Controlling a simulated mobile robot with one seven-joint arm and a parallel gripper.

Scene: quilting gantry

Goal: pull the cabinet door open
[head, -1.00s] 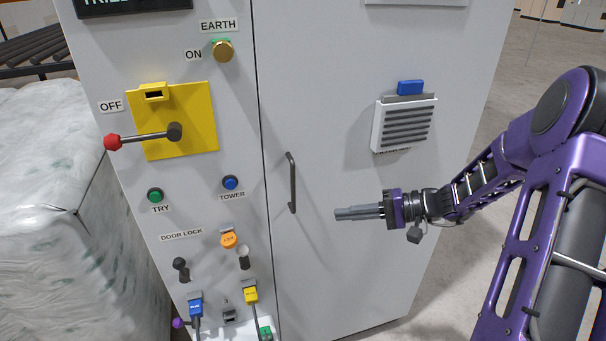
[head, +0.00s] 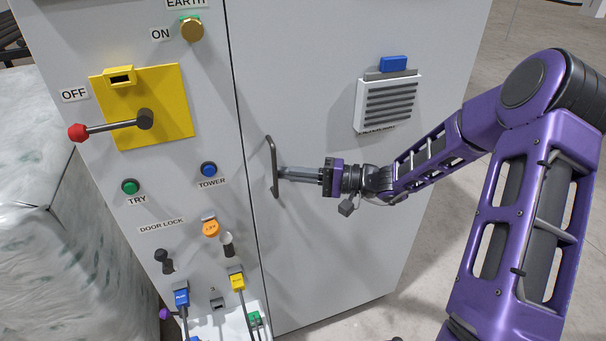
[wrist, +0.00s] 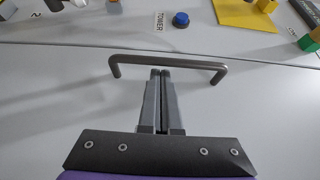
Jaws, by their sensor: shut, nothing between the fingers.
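The cabinet door (head: 330,250) is a light grey panel that lies flush along its left seam, so it looks closed. Its dark bar handle (head: 273,166) stands upright near that seam. The handle also shows in the wrist view (wrist: 200,62), running across the picture. My gripper (head: 281,173) comes from the right with its fingers together and empty. In the wrist view the fingertips (wrist: 160,72) reach the middle of the handle bar, between its two mounts. The tips appear at or just under the bar; whether they touch it I cannot tell.
Left of the seam is a fixed panel with a yellow switch plate (head: 170,85), its red-tipped lever (head: 110,128) at OFF, buttons and lock plugs. A vent (head: 388,102) is on the door. Wrapped bales (head: 60,220) stand at the left. Floor is clear at the right.

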